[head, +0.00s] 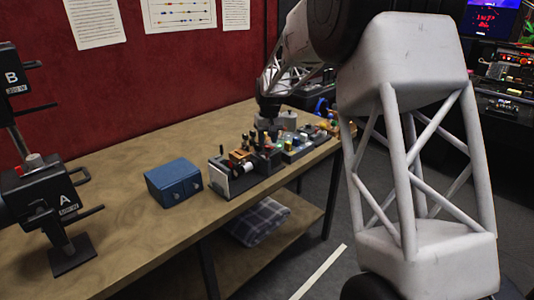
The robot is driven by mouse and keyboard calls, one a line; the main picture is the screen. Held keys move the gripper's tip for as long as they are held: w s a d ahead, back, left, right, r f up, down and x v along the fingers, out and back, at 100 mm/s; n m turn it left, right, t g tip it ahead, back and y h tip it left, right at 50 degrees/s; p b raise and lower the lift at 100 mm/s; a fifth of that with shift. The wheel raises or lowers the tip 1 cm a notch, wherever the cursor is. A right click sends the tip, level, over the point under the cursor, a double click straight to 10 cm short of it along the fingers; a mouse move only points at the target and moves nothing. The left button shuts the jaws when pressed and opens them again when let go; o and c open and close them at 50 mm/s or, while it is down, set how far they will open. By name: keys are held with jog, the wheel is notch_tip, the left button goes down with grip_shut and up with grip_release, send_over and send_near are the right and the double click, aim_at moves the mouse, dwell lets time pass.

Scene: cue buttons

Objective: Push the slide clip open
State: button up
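My gripper (270,127) points down over a cluster of small devices on the wooden table. It is small and dark in this view, so I cannot tell whether its fingers are open or shut, or whether it touches anything. Below it and to its left stands a dark device (263,163) with a pale front plate (217,178) and brown and white parts on top. I cannot make out which part is the slide clip; it is too small here or hidden.
A blue box (174,183) stands on the table (130,215) left of the devices. A board with coloured buttons (297,143) lies to the right. Black stands labelled A (58,205) and B (12,85) are at far left. Folded plaid cloth (258,222) lies on the lower shelf.

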jog(key=shift+a+f, duration=0.15)
jog(key=shift+f, duration=2.85)
grip_shut()
